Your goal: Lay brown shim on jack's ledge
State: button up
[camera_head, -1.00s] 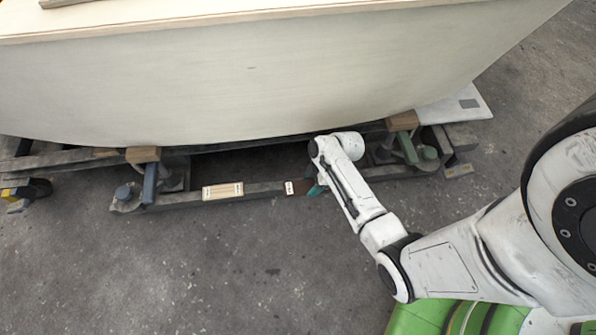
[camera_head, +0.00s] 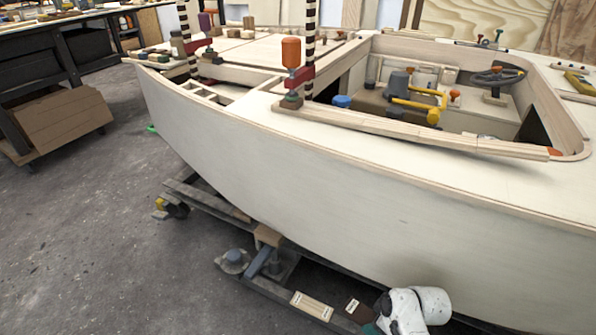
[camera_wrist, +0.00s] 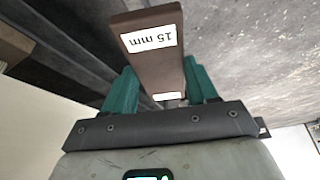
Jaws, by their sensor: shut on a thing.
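The brown shim (camera_wrist: 155,42), labelled "15 mm", is held between the teal fingers of my gripper (camera_wrist: 160,88) in the wrist view. Its labelled end sticks out beyond the fingertips. In the head view the brown shim (camera_head: 358,309) shows near the lower edge, beside the beam under the hull. My gripper (camera_head: 371,328) is there mostly hidden by my white wrist. A jack (camera_head: 260,260) with a blue arm and a brown wood block stands under the hull, left of my gripper. I cannot make out a ledge on it.
A pale labelled wood piece (camera_head: 312,305) lies on the beam, left of the brown shim. The boat hull (camera_head: 330,205) overhangs this area. The floor (camera_head: 110,240) at left is clear.

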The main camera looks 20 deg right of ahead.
jog(key=w+a+r+m+h, duration=0.2)
jog(key=w+a+r+m, duration=0.3)
jog(key=w+a+r, duration=0.9)
jog(key=s+a+p+v, duration=0.1)
jog(key=p+v, duration=2.3)
jog(key=p, duration=0.3)
jog(key=shift+s, duration=0.5)
